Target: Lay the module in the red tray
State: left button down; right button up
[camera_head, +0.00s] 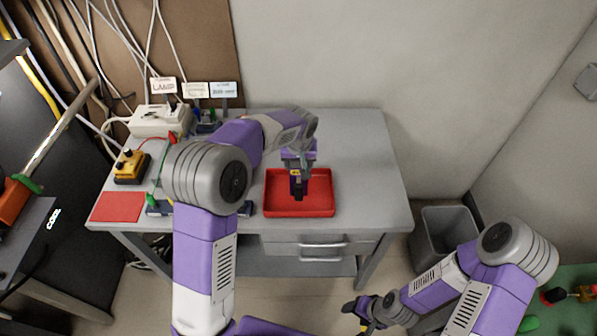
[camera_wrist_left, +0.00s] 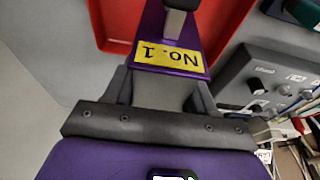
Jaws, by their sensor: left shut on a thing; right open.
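The module (camera_head: 297,187) is over the red tray (camera_head: 318,211) in the head view, dark with a small yellow label. In the left wrist view the module (camera_wrist_left: 205,25) is purple, with a yellow "No. 1" label upside down. My left gripper (camera_wrist_left: 160,88) is shut on its near end. In the head view my left gripper (camera_head: 297,164) points down above the tray. The red tray's rim (camera_wrist_left: 112,42) lies beyond the module in the wrist view. I cannot tell whether the module touches the tray floor. My right gripper (camera_head: 360,312) is open and empty, low in front of the table.
The grey table (camera_head: 362,150) is clear right of the tray. A red mat (camera_head: 118,207), a yellow-topped button box (camera_head: 131,165) and a pale device (camera_head: 158,121) with cables stand at left. A grey bin (camera_head: 445,228) stands right of the table. My left arm hides part of the table.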

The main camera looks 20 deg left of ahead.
pick_arm(q)
notch_tip(320, 180, down, 3)
jog(key=shift+f+b, duration=0.1)
jog(key=shift+b, duration=0.2)
jog(key=c, duration=0.8)
grip_release()
jog(key=shift+f, duration=0.2)
jog(key=o, duration=0.4)
jog(key=shift+r, duration=0.1)
jog(key=shift+o, duration=0.2)
